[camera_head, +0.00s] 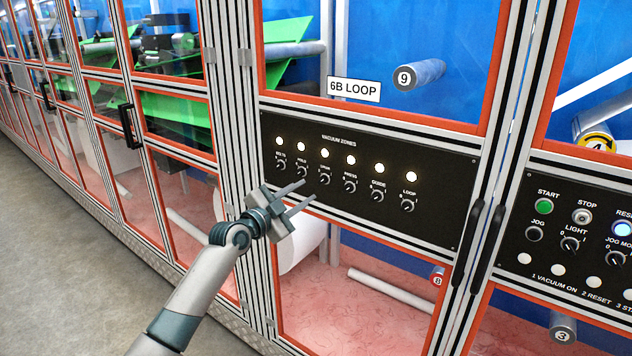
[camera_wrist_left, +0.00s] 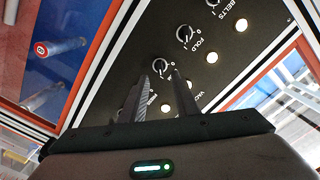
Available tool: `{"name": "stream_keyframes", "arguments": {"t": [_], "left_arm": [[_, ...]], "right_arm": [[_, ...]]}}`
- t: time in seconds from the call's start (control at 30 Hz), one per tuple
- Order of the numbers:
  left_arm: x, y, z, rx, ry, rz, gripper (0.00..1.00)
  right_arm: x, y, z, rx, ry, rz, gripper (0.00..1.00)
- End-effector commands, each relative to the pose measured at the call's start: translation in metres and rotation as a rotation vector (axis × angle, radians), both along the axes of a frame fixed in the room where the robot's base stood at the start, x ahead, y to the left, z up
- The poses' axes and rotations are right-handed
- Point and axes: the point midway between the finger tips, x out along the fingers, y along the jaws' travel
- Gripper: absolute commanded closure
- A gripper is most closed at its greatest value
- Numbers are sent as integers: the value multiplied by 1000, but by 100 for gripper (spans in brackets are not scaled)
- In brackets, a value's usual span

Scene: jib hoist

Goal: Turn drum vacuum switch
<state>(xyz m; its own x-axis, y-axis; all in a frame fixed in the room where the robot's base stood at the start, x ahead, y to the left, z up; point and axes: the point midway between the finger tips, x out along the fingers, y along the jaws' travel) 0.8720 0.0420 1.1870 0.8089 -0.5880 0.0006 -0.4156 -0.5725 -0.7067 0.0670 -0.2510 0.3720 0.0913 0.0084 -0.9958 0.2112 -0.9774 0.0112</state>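The black vacuum zones panel (camera_head: 365,180) carries a row of small rotary knobs under lit round lamps. The third knob from the left (camera_head: 324,178) has a label too small to read in the head view; I cannot confirm it is the drum switch. My left gripper (camera_head: 309,190) is in front of the panel, just below and left of that knob, with its two fingers apart and nothing seen between them. In the left wrist view the fingers (camera_wrist_left: 168,70) point at the panel and partly hide a knob beyond the FOLD knob (camera_wrist_left: 184,33). My right gripper is out of view.
The BELTS knob (camera_wrist_left: 212,2) lies beyond FOLD. A vertical black door handle (camera_head: 490,240) stands right of the panel. A second control panel (camera_head: 575,235) with START and STOP buttons is further right. Framed glass doors surround the panel. The floor (camera_head: 60,260) at left is clear.

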Motion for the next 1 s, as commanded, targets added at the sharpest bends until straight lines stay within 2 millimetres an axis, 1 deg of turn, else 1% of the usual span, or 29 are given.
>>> {"name": "stream_keyframes", "arguments": {"t": [0.03, 0.3, 0.5, 0.7, 1.0], "left_arm": [[6, -5, 2, 0, 2, 1, 72], [34, -25, 0, 0, 2, 0, 72], [47, -35, 0, 0, 1, -1, 72], [53, -38, -1, 1, 1, 0, 72], [53, -39, 0, 1, 1, 0, 72]], "right_arm": [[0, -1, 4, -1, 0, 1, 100], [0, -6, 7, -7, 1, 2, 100], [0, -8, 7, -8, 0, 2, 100], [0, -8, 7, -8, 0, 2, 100], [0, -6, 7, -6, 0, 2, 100]]}}
